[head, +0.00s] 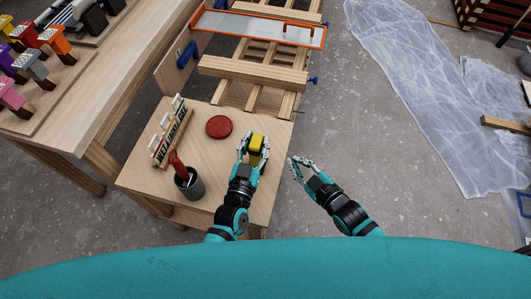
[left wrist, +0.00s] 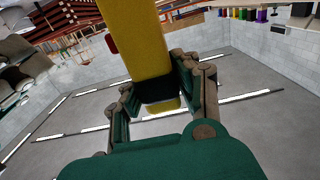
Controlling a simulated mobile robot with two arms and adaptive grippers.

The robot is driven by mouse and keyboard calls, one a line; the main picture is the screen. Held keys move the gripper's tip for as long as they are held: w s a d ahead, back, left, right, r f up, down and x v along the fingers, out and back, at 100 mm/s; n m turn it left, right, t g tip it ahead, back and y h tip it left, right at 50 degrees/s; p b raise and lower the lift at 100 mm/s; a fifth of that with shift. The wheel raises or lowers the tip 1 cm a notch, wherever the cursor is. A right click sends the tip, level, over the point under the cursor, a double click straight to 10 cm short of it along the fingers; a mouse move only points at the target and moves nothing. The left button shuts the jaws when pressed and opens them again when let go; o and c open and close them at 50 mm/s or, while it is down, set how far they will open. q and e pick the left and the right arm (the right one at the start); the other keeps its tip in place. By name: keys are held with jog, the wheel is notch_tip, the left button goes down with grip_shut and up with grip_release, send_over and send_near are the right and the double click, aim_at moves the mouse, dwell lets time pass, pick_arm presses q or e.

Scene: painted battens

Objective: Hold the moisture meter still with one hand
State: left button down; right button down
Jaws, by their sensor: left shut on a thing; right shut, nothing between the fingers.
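The moisture meter is the yellow block with a dark part (head: 258,146), above or at the right side of the small wooden table (head: 148,178). My left gripper (head: 250,148) is shut on it. In the left wrist view the yellow meter (left wrist: 137,45) stands between the fingers (left wrist: 160,95), with a black band near its lower end. I cannot tell whether the meter touches the table top. My right gripper (head: 302,163) is shut and empty, to the right of the table's edge and apart from the meter.
A red disc (head: 219,127), a lettered rack (head: 170,130) and a dark cup (head: 188,184) holding a red-handled tool stand on the table. Slatted wooden battens (head: 255,70) lie behind. Plastic sheeting (head: 410,80) covers floor at right. Bare floor (head: 350,140) lies right of the table.

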dwell(0.4)
pick_arm(q)
jog(key=c, duration=0.9)
grip_release()
jog(key=shift+s, duration=0.1)
jog(key=v, duration=1.2)
